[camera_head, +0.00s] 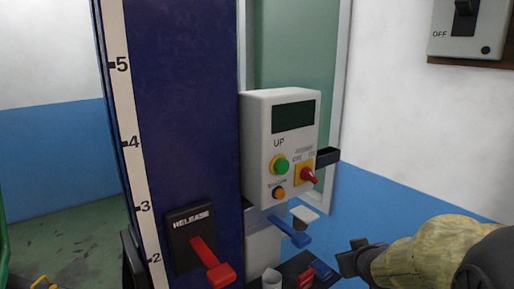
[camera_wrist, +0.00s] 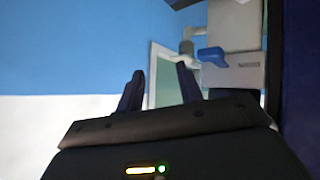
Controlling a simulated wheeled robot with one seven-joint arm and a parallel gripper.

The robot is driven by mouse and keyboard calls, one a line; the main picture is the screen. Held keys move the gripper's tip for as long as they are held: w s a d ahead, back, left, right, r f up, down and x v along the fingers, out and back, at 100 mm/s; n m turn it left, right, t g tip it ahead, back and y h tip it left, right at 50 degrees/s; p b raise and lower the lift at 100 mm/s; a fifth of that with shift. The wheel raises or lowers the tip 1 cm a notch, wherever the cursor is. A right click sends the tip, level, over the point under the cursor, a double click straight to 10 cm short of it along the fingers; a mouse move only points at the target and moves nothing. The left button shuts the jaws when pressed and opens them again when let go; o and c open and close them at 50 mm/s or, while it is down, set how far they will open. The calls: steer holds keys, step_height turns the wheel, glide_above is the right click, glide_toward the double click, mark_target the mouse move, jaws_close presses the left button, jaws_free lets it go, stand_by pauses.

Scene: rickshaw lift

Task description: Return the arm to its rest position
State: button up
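My gripper (camera_head: 354,257) is at the lower right of the head view, at the end of my arm, which comes in from the right edge. In the wrist view my gripper's two dark fingers (camera_wrist: 160,88) stand apart with nothing between them. The gripper is beside the lift column, to the right of the blue handle (camera_head: 289,231), and does not appear to touch it. The blue handle also shows in the wrist view (camera_wrist: 213,56).
A dark blue column (camera_head: 180,110) carries a height scale and a red release lever (camera_head: 212,261). A white control box (camera_head: 281,145) has a green button and a red switch. An OFF switch box (camera_head: 468,30) hangs on the right wall. Open floor (camera_head: 75,245) lies left.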

steer(key=s+a+f+g, duration=0.2)
steer(key=s, duration=0.3)
steer(key=s+a+f+m+g+p, duration=0.1)
steer(key=s+a+f+g, duration=0.2)
steer(key=s, duration=0.2)
steer(key=s+a+f+m+g+y+p, duration=0.1)
steer(key=s+a+f+g, duration=0.1)
steer(key=s, duration=0.3)
steer(key=shift+a+f+g, duration=0.35)
steer(key=shift+a+g, duration=0.15)
steer(key=shift+a, duration=0.2)
steer(key=shift+c, duration=0.5)
